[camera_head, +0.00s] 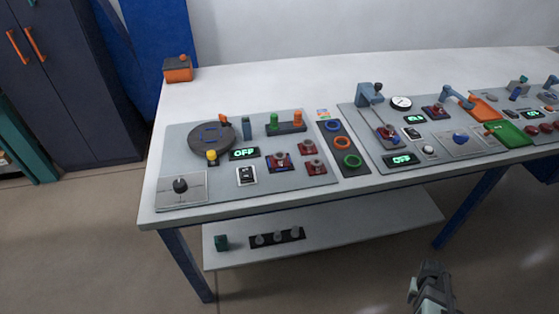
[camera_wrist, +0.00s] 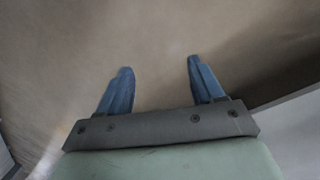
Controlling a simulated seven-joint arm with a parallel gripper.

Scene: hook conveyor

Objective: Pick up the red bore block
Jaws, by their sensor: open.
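Several small dark red blocks with grey centres sit on the table panels in the head view. One red block (camera_head: 279,161) is on the left panel beside the lit OFF display. Two more red blocks (camera_head: 309,148) and (camera_head: 315,167) are just to its right. Another red block (camera_head: 433,111) is on the middle panel. I cannot tell which has the bore. My gripper (camera_head: 430,280) is low at the front right, in front of the table and away from the blocks. In the wrist view my gripper (camera_wrist: 159,66) has its two blue fingers apart, with nothing between them.
The left panel also holds a dark round disc (camera_head: 211,141), a knob (camera_head: 180,185) and pegs. A dark strip with coloured rings (camera_head: 343,146) lies right of it. A lower shelf (camera_head: 350,228) runs underneath.

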